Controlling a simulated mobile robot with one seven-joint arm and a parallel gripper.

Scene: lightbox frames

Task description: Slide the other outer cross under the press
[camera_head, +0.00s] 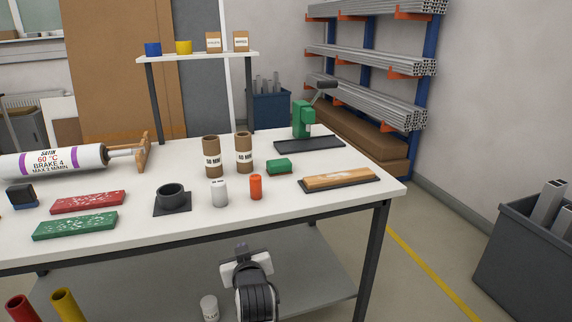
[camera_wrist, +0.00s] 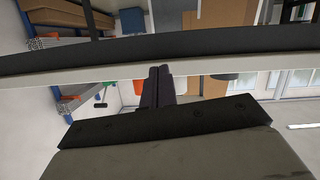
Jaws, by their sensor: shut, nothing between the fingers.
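A small green press (camera_head: 303,118) with a grey lever stands on a dark base plate (camera_head: 322,143) at the table's back right. I cannot make out any cross under it or elsewhere on the table. My gripper (camera_wrist: 160,72) is shut and empty in the wrist view, its dark fingers together. In the head view my arm's end is low in front of the table's front edge, well apart from the press; the fingertips cannot be made out there.
The white table (camera_head: 310,210) holds red (camera_head: 88,202) and green (camera_head: 76,225) blocks, a dark ring holder (camera_head: 172,209), tubes, small cylinders and a wooden board (camera_head: 340,178). A lower shelf (camera_head: 310,275) lies under the tabletop. A grey bin (camera_head: 530,265) stands at right.

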